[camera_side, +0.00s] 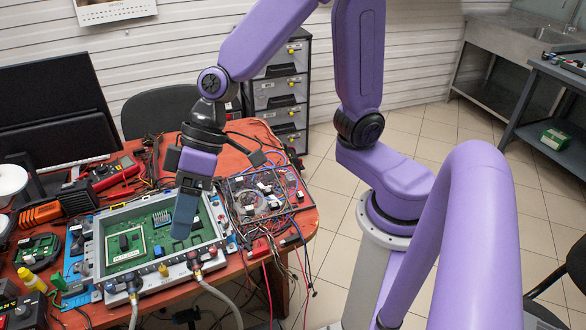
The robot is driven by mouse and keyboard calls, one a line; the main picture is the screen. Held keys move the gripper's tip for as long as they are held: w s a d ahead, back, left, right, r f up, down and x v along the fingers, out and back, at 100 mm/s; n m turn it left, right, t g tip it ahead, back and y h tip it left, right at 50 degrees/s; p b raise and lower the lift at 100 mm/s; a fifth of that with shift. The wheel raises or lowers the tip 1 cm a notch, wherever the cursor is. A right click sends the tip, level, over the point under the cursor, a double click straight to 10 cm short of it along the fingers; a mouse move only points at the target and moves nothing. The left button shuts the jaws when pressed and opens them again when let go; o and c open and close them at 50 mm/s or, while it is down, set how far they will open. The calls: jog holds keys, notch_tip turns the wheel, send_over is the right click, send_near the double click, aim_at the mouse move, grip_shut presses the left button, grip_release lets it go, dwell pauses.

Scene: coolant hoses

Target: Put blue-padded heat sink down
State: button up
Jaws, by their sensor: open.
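My gripper (184,226) points down over the right part of an open grey-white case (150,280) with a green circuit board (152,240) inside. Its jaws are open, seen nearly edge-on, with no object visible in them. A small finned block (162,218) with a pale bluish look sits on the board just left of the fingers, apart from them in the picture. It may be the blue-padded heat sink, but its pad cannot be made out. A dark block (124,242) sits further left on the board, inside a pale frame. The fingers hide part of the board's right side.
Two grey hoses (220,298) leave fittings on the case's front edge. An open unit full of wires (262,200) stands to the right. Tools, cables and a monitor (50,105) crowd the left and back of the red-brown table (296,232). Little table surface is free.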

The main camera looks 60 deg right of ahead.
jog(key=s+d+n+h, duration=0.2)
jog(key=s+d+h, duration=0.1)
jog(key=s+d, duration=0.4)
jog(key=s+d+f+n+h, duration=0.1)
jog(key=s+d+n+h, duration=0.2)
jog(key=s+d, duration=0.4)
jog(key=d, duration=0.5)
jog(key=shift+g, duration=0.4)
jog(key=shift+a, duration=0.1)
dwell(0.4)
